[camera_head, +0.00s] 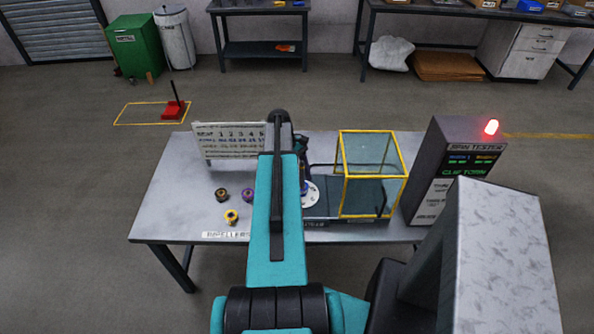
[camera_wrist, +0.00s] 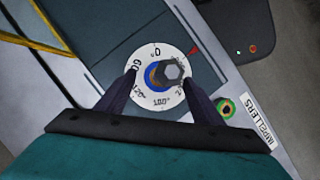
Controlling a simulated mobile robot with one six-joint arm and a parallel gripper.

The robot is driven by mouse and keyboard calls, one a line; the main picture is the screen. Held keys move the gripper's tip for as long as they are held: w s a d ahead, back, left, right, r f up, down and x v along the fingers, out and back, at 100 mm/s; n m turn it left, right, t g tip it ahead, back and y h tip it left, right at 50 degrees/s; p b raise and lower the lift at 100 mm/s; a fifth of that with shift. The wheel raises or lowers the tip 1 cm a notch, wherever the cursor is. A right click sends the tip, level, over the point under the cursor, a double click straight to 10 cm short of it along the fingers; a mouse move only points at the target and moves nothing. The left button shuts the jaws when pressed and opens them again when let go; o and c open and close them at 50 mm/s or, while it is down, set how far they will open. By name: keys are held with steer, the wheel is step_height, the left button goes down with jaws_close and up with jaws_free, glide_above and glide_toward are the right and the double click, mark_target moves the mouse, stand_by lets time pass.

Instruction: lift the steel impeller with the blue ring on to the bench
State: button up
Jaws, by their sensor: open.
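The steel impeller with the blue ring (camera_wrist: 151,77) sits on a white dial (camera_wrist: 147,98) marked in degrees. Its grey hexagonal top (camera_wrist: 172,69) faces the wrist camera. My gripper (camera_wrist: 160,76) is open, with one dark finger on each side of the impeller; I cannot tell whether either touches it. In the head view my arm hides most of the impeller; a bit of blue (camera_head: 304,188) and part of the white dial (camera_head: 312,194) show beside it. The grey bench (camera_head: 180,218) lies under all this.
Impellers with brown (camera_head: 222,194), purple (camera_head: 248,195) and yellow (camera_head: 231,216) colouring stand on the bench's left. A yellow-framed clear guard (camera_head: 372,168) and the spin tester (camera_head: 440,185) with a lit red lamp (camera_head: 491,127) stand right of the dial.

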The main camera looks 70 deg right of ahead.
steer(key=shift+s+f, duration=0.2)
steer(key=shift+f, duration=0.35)
steer(key=c, duration=1.4)
steer(key=shift+r+p, duration=0.55)
steer(key=shift+r, duration=0.2)
steer(key=shift+r+p, duration=3.1)
steer(key=shift+r, duration=5.45)
